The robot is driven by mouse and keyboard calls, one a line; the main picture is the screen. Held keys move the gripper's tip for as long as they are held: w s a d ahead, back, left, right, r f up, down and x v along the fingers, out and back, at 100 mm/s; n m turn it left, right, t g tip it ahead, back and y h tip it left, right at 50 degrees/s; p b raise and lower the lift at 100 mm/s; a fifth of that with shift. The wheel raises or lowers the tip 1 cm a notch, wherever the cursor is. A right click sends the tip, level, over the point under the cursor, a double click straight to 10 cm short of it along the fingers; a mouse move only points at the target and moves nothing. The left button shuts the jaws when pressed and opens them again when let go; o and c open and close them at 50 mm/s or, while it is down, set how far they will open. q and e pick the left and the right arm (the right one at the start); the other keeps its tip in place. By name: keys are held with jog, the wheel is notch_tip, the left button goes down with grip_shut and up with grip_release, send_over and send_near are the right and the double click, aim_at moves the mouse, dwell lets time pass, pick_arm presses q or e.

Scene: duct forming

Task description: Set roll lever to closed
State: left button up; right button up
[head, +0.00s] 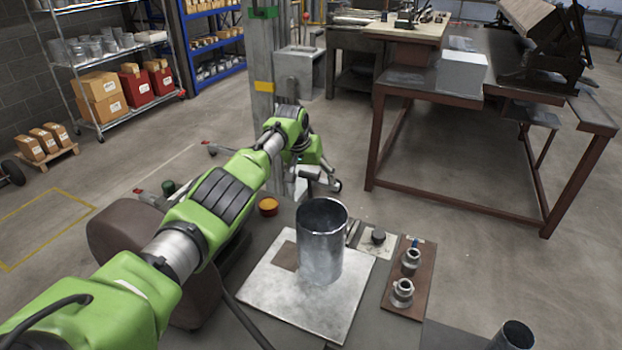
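I cannot make out the roll lever in the head view. A dark machine with a long tilted light-coloured plate (542,22) stands on the brown-framed bench at the upper right; no lever on it can be told apart. My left arm reaches from the lower left to the middle. My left gripper (308,172) is at its far end, pointing down and away, apart from that machine. Its fingers are small and partly hidden by the wrist, so their opening is unclear. My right gripper is out of view.
A metal cylinder (322,240) stands upright on a flat sheet (262,290) on the near worktop. A brown board (423,285) with fittings lies right of it. Another tube (512,337) is at the lower right. Floor is clear between worktop and bench (376,140).

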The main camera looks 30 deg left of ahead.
pick_arm(q)
jog(key=shift+s, duration=0.1)
jog(key=v, duration=1.2)
